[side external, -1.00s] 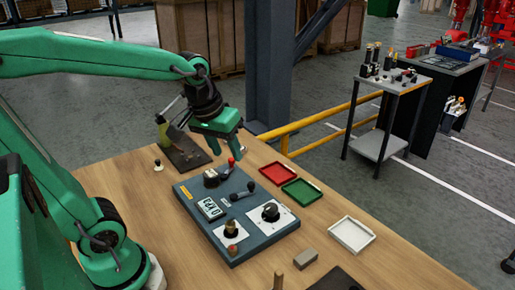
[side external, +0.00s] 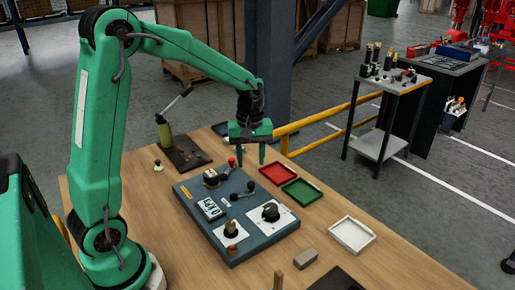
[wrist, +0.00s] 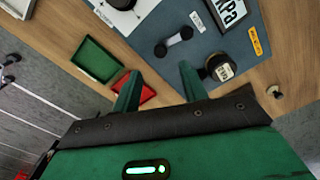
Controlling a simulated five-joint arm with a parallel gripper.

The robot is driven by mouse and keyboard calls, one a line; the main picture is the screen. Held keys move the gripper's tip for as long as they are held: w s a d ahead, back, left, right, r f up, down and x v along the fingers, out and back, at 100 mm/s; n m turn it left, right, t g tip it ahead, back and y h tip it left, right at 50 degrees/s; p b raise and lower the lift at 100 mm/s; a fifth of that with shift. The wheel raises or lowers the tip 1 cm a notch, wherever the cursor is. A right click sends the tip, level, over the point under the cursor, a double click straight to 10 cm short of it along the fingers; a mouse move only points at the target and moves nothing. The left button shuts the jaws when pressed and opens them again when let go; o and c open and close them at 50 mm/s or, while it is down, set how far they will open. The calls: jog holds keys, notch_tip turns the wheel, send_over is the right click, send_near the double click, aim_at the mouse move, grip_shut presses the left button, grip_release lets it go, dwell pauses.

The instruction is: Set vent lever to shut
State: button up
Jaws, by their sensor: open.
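The blue-grey panel (side external: 205,233) lies on the wooden table. A red-knobbed lever (side external: 232,162) stands by a dark round base (side external: 211,178) at the panel's far edge. My gripper (side external: 248,163) is open and empty, pointing down above the panel's far edge. In the wrist view (wrist: 157,74), its right finger is beside the round base and hides the red knob.
A black dial (side external: 270,211) on a white plate, a kPa plate (side external: 211,209) and a brass-coloured knob (side external: 231,229) are on the panel. Red (side external: 278,173), green (side external: 302,191) and white (side external: 352,235) trays lie to the right. A grey block (side external: 306,258) is in front.

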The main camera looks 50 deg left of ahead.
aim_at(251, 183)
jog(key=shift+f, duration=0.25)
jog(key=shift+f, duration=3.75)
grip_shut()
